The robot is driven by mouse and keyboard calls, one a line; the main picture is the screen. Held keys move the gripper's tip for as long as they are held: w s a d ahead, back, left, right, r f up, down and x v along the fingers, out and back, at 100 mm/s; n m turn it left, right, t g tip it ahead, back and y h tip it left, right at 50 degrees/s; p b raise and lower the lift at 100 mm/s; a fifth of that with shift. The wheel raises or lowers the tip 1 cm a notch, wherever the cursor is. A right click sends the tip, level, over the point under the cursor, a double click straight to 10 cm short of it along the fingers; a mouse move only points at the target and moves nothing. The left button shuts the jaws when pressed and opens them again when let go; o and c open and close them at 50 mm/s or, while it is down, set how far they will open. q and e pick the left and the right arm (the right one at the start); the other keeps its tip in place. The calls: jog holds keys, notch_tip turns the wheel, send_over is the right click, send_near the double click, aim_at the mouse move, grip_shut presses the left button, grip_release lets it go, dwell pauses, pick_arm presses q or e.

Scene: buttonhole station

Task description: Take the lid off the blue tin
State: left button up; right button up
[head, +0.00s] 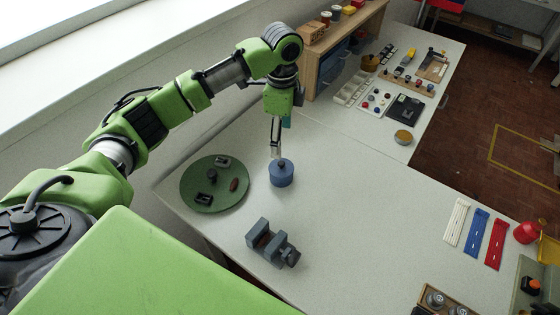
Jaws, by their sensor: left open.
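The blue tin (281,177) stands upright on the pale table near the middle of the head view. Its lid (283,164) is on top and has a small dark knob. My left gripper (278,156) points straight down from above, with its fingertips at the knob. It is open, and I cannot tell whether the fingers touch the knob. The fingers partly hide the far side of the lid. My right gripper does not show.
A round green mat (232,200) with small dark parts lies left of the tin. A grey vise (271,242) stands in front. White, blue (476,231) and red strips lie at the right. A wooden shelf (345,40) stands behind. The table right of the tin is clear.

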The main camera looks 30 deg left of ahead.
pick_arm(q)
send_over(281, 163)
notch_tip(281, 163, down, 4)
jog(key=shift+d+f+p, duration=0.15)
jog(key=shift+p, duration=0.15)
jog(key=shift+f, duration=0.4)
jog(key=shift+w+f, duration=0.1)
jog(key=shift+f, duration=0.15)
notch_tip(281, 163, down, 4)
jog(key=shift+f+p, duration=0.15)
jog(key=shift+p, duration=0.75)
jog(key=shift+f, duration=0.4)
jog(key=c, duration=0.7)
jog(key=shift+c, duration=0.9)
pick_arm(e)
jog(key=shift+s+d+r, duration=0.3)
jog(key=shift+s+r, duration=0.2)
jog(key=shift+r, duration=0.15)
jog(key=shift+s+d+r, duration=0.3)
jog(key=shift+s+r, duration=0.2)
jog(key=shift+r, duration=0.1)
